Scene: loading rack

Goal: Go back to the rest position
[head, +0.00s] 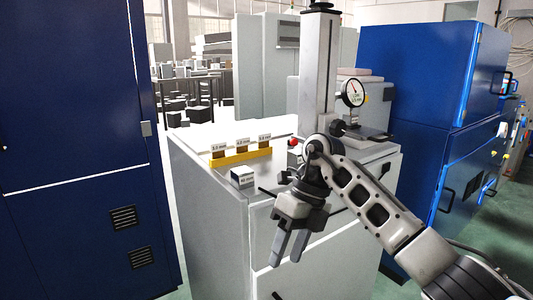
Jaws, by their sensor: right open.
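My right gripper (289,247) hangs in front of the light grey cabinet, its two fingers pointing down and standing apart, with nothing between them. My right arm (375,207) comes in from the lower right and crosses in front of the cabinet's top right part. My left gripper is not in the head view.
The grey cabinet (205,215) bears a yellow rack (240,156) with several labelled blocks, a small labelled cube (242,177) and a gauge stand with a round dial (353,92). Blue cabinets stand left (75,130) and right (425,75). Green floor shows at the right.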

